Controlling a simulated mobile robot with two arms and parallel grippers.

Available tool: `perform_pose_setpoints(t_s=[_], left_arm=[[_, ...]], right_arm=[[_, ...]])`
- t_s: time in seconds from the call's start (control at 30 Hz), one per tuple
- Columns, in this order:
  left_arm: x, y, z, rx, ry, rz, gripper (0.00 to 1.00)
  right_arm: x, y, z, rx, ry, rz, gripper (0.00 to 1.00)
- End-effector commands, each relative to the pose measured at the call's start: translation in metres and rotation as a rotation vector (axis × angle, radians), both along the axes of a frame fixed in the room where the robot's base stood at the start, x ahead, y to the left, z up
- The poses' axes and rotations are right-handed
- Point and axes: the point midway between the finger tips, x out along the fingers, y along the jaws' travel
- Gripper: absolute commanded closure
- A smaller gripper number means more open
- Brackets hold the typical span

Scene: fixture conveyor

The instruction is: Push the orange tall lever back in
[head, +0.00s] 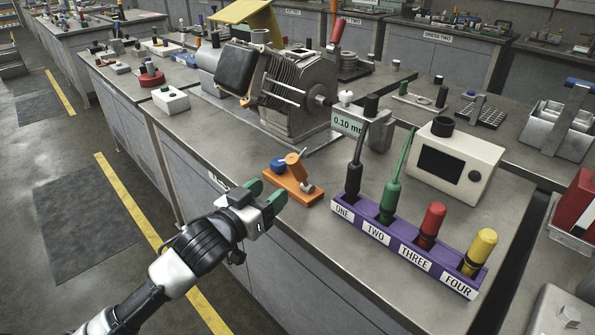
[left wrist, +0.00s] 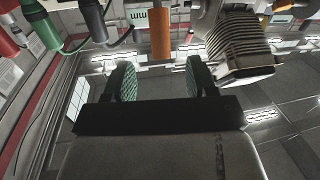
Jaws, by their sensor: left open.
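The orange tall lever (head: 296,168) stands tilted on a low orange base (head: 284,186) at the bench's front edge, with a blue knob (head: 278,163) beside it and a small grey part at its right. My left gripper (head: 267,193) is open and empty, with green pads, just in front of the base on the near side. In the left wrist view, the orange lever (left wrist: 160,36) appears as an upright cylinder beyond the gap between the open fingers (left wrist: 159,76), apart from both. My right gripper is not in view.
A purple rack (head: 402,246) with several coloured-handled tools stands right of the lever. A grey finned machine (head: 297,95) and a 0.10 mm display (head: 347,122) stand behind. A cream box (head: 453,163) is at the right. Bare bench top lies left of the orange base.

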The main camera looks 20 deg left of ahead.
Motion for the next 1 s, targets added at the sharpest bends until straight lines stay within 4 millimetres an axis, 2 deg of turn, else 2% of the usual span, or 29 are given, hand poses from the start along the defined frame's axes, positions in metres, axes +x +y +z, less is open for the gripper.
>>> perform_pose_setpoints(t_s=[0.17,0.4,0.6,0.8,1.0], left_arm=[[0.019,-0.004,0.002,-0.003,-0.005,-0.002,0.43],[0.062,-0.013,0.002,-0.002,-0.004,0.000,0.43],[0.091,-0.020,0.001,-0.001,-0.002,0.000,0.43],[0.103,-0.023,0.000,-0.001,-0.002,-0.001,0.43],[0.104,-0.023,0.000,-0.001,-0.001,-0.001,0.43]], right_arm=[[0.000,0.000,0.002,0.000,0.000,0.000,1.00],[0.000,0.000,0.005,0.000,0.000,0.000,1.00],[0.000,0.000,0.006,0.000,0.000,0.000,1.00],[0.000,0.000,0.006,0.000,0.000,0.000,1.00],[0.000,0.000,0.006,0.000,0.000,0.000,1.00]])
